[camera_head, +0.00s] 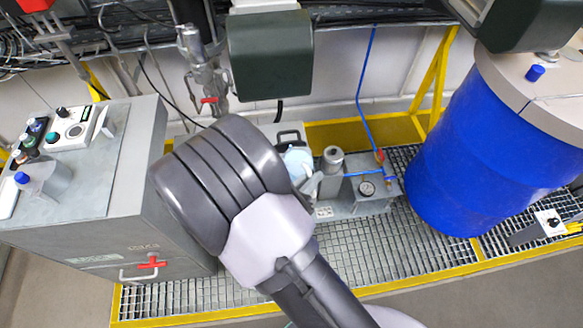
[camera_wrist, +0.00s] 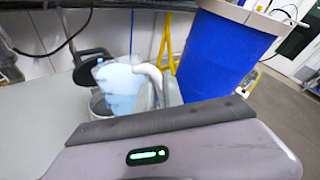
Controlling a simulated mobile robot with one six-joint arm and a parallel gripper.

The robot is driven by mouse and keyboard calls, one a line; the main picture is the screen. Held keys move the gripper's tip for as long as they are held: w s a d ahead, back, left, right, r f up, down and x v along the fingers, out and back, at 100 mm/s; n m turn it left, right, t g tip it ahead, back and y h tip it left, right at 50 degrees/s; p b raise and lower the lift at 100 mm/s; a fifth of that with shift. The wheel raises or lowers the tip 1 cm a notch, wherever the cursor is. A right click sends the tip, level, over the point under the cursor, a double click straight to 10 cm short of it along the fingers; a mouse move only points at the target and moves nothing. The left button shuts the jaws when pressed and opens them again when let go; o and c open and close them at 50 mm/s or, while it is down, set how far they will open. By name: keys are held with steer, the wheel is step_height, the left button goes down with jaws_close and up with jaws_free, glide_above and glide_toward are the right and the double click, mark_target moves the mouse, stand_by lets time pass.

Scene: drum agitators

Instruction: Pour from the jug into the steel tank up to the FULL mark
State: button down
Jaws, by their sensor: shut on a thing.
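The jug (camera_head: 298,158) is pale and translucent, with bluish liquid in it. In the wrist view the jug (camera_wrist: 122,85) has a white handle (camera_wrist: 150,74) on its right side. My gripper (camera_wrist: 158,92) is shut on the handle; its fingers are partly hidden by its own body. The jug is at a grey tank (camera_head: 345,205) with a gauge; a round opening under a raised black lid (camera_wrist: 96,69) lies close to the jug's left side. My arm covers part of the tank. I cannot see the FULL mark, the level inside or any stream.
A large blue drum (camera_head: 480,150) stands to the right. A grey cabinet (camera_head: 90,160) with buttons stands at left. A valve pipe (camera_head: 200,70) and dark motor housing (camera_head: 270,55) hang above. A blue hose (camera_head: 365,80) and yellow rails are close behind the tank.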

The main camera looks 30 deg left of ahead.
steer(key=shift+w+a+f+n+g+h+p, duration=0.3)
steer(key=shift+f+n+g+p, duration=0.15)
steer(key=shift+p, duration=0.3)
stand_by(1.9)
steer(key=shift+w+a+r+n+g+h+p, duration=0.25)
steer(key=shift+a+n+g+h+p, duration=0.35)
steer(key=shift+p, duration=1.1)
stand_by(3.7)
